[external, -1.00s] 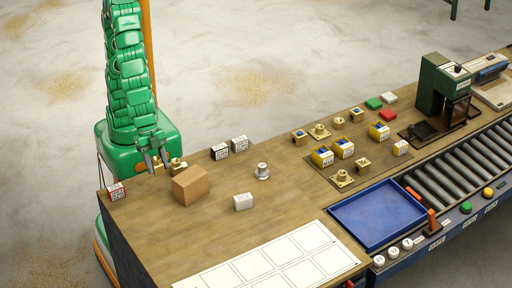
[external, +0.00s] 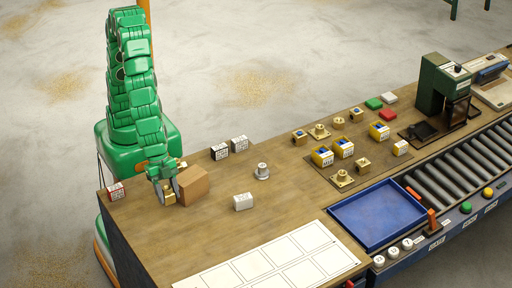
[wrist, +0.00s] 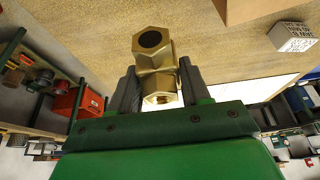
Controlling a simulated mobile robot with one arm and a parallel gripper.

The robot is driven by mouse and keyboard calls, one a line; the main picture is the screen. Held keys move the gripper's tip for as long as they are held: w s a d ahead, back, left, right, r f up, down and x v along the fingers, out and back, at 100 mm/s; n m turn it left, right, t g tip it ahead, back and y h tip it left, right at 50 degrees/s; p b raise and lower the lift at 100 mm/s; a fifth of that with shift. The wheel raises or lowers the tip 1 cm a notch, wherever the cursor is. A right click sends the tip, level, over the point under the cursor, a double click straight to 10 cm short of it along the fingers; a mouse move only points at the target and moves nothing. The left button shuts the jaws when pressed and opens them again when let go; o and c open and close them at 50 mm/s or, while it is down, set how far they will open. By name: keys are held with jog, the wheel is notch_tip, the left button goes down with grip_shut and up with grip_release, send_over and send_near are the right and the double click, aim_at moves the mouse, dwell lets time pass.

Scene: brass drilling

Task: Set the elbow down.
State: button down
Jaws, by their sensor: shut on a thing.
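The brass elbow (wrist: 155,62) is between the two dark fingers of my gripper (wrist: 160,85) in the wrist view, with one hexagonal open end facing the camera. In the external view my gripper (external: 164,184) is low over the near-left part of the wooden bench (external: 150,235), and the elbow (external: 169,198) shows at its fingertips. I cannot tell whether the elbow touches the bench top. A cardboard box (external: 193,186) stands close on the right of my gripper. The fingers partly hide the elbow in the external view.
A red-and-white labelled block (external: 116,191) is to the left, and a white block (external: 243,202) is to the right. A grey-white round part (external: 262,171) stands mid-bench. The bench in front of my gripper is clear.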

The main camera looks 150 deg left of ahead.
aim_at(166, 189)
jog(key=shift+w+d+f, duration=0.15)
jog(key=shift+w+f, duration=0.9)
jog(key=shift+f, duration=0.2)
jog(key=shift+w+d+f, duration=0.15)
jog(key=shift+w+f, duration=0.9)
jog(key=shift+f, duration=1.7)
jog(key=shift+f, duration=0.1)
jog(key=c, duration=0.5)
grip_release()
jog(key=shift+v, duration=6.1)
